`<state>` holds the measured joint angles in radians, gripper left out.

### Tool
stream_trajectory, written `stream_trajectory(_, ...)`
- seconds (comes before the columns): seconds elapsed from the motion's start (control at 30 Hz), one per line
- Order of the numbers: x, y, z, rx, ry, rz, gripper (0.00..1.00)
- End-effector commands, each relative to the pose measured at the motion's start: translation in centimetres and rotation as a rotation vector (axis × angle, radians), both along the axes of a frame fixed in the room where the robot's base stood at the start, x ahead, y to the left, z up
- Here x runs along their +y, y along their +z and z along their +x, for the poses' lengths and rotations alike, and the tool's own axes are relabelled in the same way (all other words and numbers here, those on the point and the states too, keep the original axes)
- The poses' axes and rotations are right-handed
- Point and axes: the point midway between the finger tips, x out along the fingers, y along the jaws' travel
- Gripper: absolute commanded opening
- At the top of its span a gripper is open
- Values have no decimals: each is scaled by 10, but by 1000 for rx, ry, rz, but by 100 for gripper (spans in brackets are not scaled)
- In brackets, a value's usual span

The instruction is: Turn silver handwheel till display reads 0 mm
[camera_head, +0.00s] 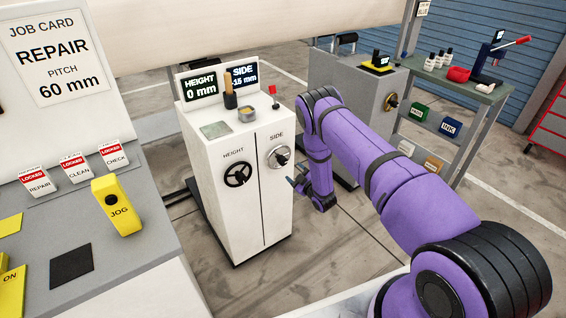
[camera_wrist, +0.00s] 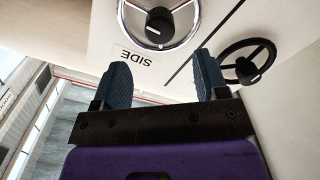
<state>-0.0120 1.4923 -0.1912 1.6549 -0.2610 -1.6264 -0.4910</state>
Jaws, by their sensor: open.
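The silver handwheel (camera_head: 280,157) is on the front of the white cabinet, right of its seam, under the label SIDE. In the wrist view the silver handwheel (camera_wrist: 158,27) is at the top, partly cut off by the frame. The SIDE display (camera_head: 243,76) shows 15 mm, seemingly with a minus sign. My gripper (camera_head: 297,183) is low and right of the wheel in the head view. In the wrist view my gripper (camera_wrist: 161,70) is open and empty, its two dark fingers pointing toward the cabinet front, with no visible contact on the wheel.
A black handwheel (camera_head: 237,174) labelled HEIGHT is left of the silver one. A brush (camera_head: 229,93) and a small tin (camera_head: 247,113) stand on the cabinet top. A grey machine (camera_head: 357,100) stands behind my arm.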

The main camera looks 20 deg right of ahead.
Motion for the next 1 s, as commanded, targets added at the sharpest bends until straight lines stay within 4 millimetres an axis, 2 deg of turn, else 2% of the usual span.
stream_trajectory(0.3,14,0,54,-1,0,0,67)
stream_trajectory(0.5,21,0,79,0,0,0,67)
stream_trajectory(0.7,24,0,90,2,-1,0,67)
stream_trajectory(0.97,24,0,91,2,-1,1,67)
stream_trajectory(1.0,24,0,91,2,-1,1,60)
